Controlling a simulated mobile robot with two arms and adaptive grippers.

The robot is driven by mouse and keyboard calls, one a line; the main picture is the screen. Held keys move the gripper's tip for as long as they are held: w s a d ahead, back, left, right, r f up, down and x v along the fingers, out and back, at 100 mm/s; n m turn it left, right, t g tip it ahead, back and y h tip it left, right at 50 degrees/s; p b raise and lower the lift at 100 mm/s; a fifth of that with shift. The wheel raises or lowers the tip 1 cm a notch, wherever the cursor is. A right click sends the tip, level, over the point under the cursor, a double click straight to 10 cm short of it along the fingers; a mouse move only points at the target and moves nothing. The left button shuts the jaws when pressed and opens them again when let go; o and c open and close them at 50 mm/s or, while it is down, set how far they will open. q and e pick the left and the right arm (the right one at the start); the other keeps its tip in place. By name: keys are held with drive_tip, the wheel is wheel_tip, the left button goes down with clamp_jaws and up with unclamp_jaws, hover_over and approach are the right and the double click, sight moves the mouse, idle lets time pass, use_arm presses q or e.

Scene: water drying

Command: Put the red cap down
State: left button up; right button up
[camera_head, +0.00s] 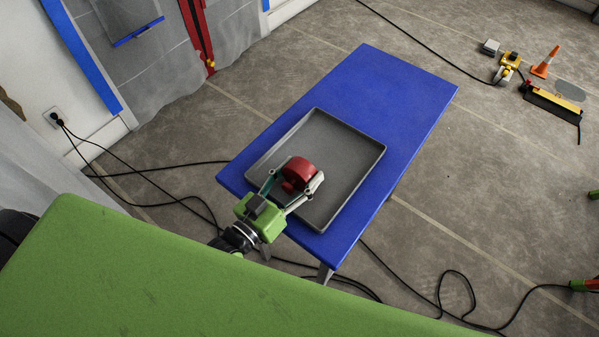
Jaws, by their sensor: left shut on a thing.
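The red cap (299,170) is a short round piece at the near part of the grey tray (376,150). My left gripper (297,184) comes in from the lower left with its fingers around the cap and is shut on it. The cap is over the tray's floor; I cannot tell whether it touches the tray. The fingers hide part of the cap's lower side. My right gripper is not in view.
The tray lies on a blue table (400,82) whose far part is bare. A green surface (150,275) fills the lower left. Black cables (450,275) run over the floor. An orange cone (545,62) and yellow equipment (555,100) stand far right.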

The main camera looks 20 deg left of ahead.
sight(286, 190)
use_arm(q)
drive_tip(key=shift+f, duration=0.15)
drive_tip(key=o, duration=0.9)
drive_tip(key=shift+c, duration=0.2)
drive_tip(key=shift+r, duration=0.3)
drive_tip(key=b+v, duration=0.1)
drive_tip(key=v, duration=1)
drive_tip(key=shift+f, duration=0.15)
drive_tip(key=shift+s+a, duration=0.2)
drive_tip(key=shift+s, duration=0.3)
